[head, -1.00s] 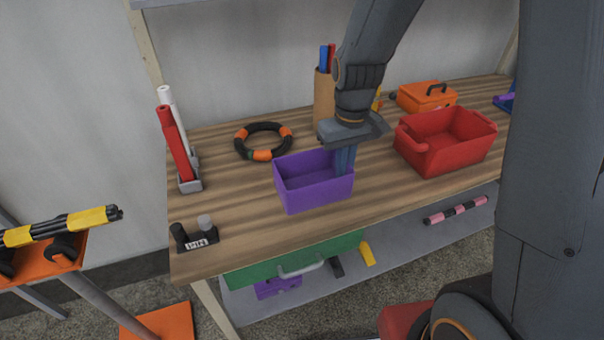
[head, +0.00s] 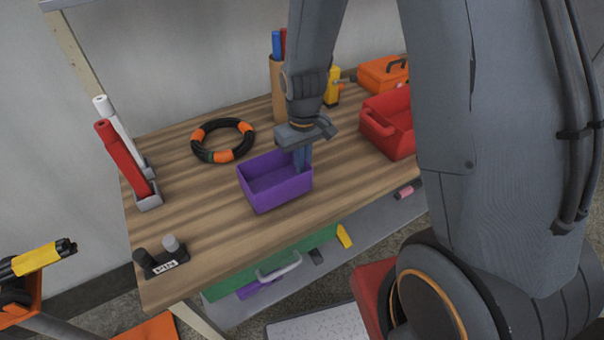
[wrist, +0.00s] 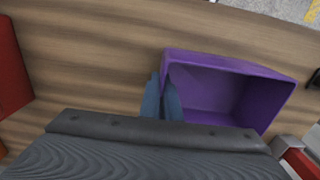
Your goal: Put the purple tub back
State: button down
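The purple tub (head: 272,196) is an open-topped box upright at the middle front of the wooden workbench. I cannot tell whether its base touches the bench top. My gripper (head: 301,160) points down at the tub's right wall. In the wrist view the blue-grey fingers of my gripper (wrist: 161,98) are close together with the tub's near-left wall between them, one inside and one outside. The tub (wrist: 225,85) looks empty there, its lower part hidden by my wrist.
A black and orange ring (head: 222,155) lies behind the tub. A red bin (head: 378,129) stands to the right. A holder with red and white tubes (head: 149,202) and a small black rack (head: 165,262) stand left. The bench's wooden top (head: 215,225) is clear left of the tub.

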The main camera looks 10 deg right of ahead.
jog(key=shift+f+p, duration=0.3)
jog(key=shift+f, duration=1.2)
jog(key=shift+f, duration=0.15)
jog(key=c, duration=2)
grip_release()
notch_tip(320, 180, up, 11)
jog(key=shift+r+b, duration=0.15)
jog(key=shift+b, duration=1.1)
jog(key=shift+s+d+r, duration=0.1)
jog(key=shift+s+r, duration=0.1)
jog(key=shift+r, duration=0.3)
jog(key=s+d+r+m, duration=0.1)
jog(key=s+d, duration=0.1)
jog(key=s, duration=0.2)
jog(key=s+d+r+m+t, duration=0.1)
jog(key=s+d+m, duration=0.1)
jog(key=s, duration=0.3)
jog(key=shift+d, duration=0.4)
jog(key=shift+s, duration=0.1)
